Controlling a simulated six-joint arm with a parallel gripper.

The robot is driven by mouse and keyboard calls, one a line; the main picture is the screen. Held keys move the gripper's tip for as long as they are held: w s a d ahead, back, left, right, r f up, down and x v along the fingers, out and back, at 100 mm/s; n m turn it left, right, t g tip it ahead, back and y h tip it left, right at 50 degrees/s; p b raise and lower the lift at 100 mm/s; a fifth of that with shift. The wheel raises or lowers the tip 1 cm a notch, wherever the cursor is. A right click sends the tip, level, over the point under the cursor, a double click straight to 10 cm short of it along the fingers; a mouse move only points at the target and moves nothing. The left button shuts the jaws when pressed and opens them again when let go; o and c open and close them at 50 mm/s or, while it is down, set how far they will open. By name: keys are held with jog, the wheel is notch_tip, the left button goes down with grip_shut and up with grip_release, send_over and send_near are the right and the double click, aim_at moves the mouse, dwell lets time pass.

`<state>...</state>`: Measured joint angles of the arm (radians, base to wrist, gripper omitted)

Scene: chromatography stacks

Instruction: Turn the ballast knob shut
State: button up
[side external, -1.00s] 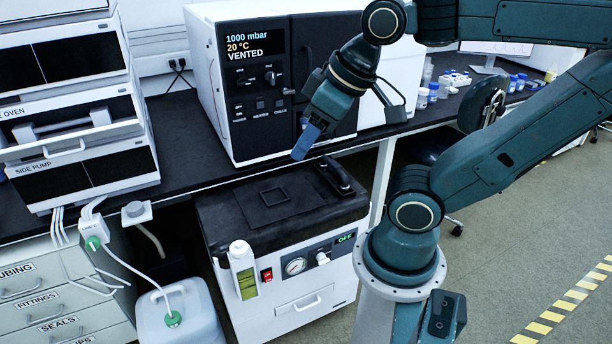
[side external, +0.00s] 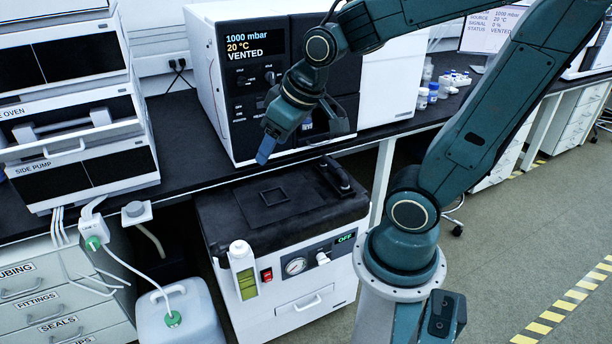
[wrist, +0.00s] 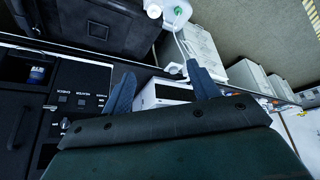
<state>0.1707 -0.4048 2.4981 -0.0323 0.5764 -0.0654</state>
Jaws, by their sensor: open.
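The floor pump (side external: 230,290) stands under the bench edge, with a black top and a white front. A small pale knob (side external: 322,258), which looks like the ballast knob, sticks out of its front panel between the round gauge (side external: 296,266) and the green "OFF" display (side external: 345,238). My gripper (side external: 264,152) is above and behind the pump's top, in front of the oven's panel, pointing down. It is well apart from the knob. In the wrist view, my two blue fingers (wrist: 160,72) are spread with nothing held between them. I cannot make out the knob there.
The vacuum oven (side external: 230,135) reads "1000 mbar, 20 °C, VENTED" on the black bench. A bottle with yellow-green liquid (side external: 244,272) is on the pump's front left. A red switch (side external: 267,275) is beside the gauge. A pale jug (side external: 190,318) stands left of the pump.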

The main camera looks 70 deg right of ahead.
jog(key=w+d+f+m, duration=0.2)
jog(key=w+d+f, duration=0.4)
jog(key=d+f, duration=0.3)
jog(key=m+g+h, duration=0.1)
jog(key=m+h, duration=0.1)
jog(key=m, duration=0.2)
send_over(324, 261)
jog(key=w+a, duration=0.3)
jog(key=w, duration=0.1)
notch_tip(324, 261, down, 25)
jog(key=s+a+f+m+g, duration=0.1)
jog(key=s+f+m, duration=0.1)
jog(key=s+f, duration=0.6)
jog(key=shift+s+a+f+h, duration=0.2)
jog(key=shift+s+f+h, duration=0.1)
jog(key=shift+f, duration=0.15)
jog(key=shift+w+f, duration=0.1)
jog(key=shift+x, duration=6.75)
